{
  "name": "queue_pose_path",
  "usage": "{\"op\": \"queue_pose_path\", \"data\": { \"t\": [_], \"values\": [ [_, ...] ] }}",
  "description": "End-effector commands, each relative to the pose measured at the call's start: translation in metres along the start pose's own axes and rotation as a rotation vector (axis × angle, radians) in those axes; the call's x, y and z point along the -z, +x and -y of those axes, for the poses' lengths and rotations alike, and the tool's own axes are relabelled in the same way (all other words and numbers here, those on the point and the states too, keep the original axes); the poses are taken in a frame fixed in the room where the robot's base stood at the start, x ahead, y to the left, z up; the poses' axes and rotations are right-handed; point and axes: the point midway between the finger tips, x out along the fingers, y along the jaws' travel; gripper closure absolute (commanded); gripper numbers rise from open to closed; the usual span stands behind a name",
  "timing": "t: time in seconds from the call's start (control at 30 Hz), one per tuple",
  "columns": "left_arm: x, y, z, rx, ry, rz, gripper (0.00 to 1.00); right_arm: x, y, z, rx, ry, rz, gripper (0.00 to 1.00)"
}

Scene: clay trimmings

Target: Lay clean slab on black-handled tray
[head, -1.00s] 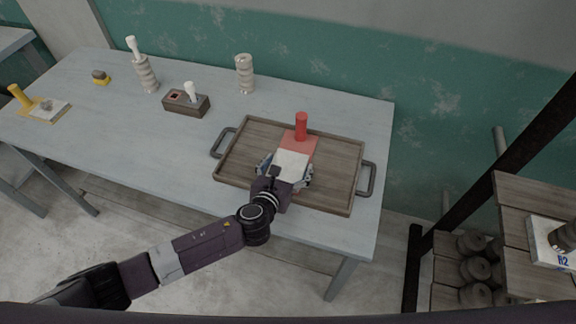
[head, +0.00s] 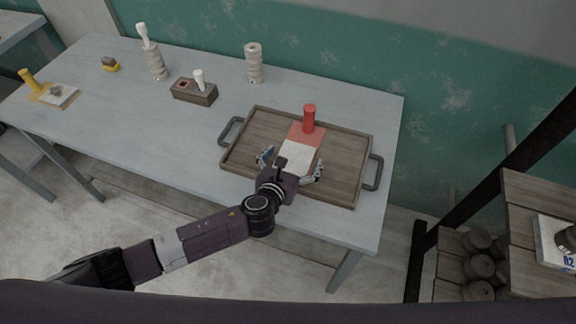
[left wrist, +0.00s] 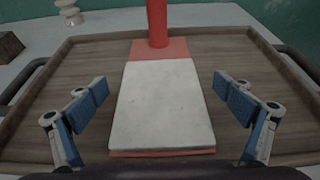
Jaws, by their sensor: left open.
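The pale clean slab (head: 296,154) lies flat on a red board with an upright red handle (head: 309,119). The board rests inside the wooden tray (head: 346,165) with dark handles. In the left wrist view the slab (left wrist: 162,110) covers most of the red board (left wrist: 142,50), which shows at its far end and in a thin strip at the near edge. My left gripper (head: 292,164) is open over the near part of the tray. Its fingers stand apart from the slab, one on each side. My right gripper is in neither view.
A yellow-handled board (head: 32,84) with a pale slab bearing a grey lump lies at the table's far left. A brown box (head: 194,92) and two ribbed stacks (head: 254,63) stand behind the tray. A shelf (head: 540,205) stands at right.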

Motion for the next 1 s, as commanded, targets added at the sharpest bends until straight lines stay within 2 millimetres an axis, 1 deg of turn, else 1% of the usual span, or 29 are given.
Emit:
{"op": "queue_pose_path", "data": {
  "t": [0.17, 0.4, 0.6, 0.8, 1.0],
  "values": [
    [0.002, -0.026, 0.0, 0.001, 0.0, -0.003, 0.05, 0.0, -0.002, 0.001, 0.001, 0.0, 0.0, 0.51],
    [0.002, -0.071, 0.0, 0.002, 0.001, -0.003, 0.05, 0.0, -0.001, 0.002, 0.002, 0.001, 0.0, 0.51],
    [0.002, -0.1, 0.0, 0.002, -0.001, -0.002, 0.05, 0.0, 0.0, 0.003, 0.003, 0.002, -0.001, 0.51],
    [0.001, -0.114, 0.0, 0.0, 0.0, -0.002, 0.05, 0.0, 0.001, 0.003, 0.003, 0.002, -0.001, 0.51],
    [0.001, -0.115, 0.0, 0.0, 0.0, -0.001, 0.05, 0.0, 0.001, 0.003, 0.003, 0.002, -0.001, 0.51]
  ]
}}
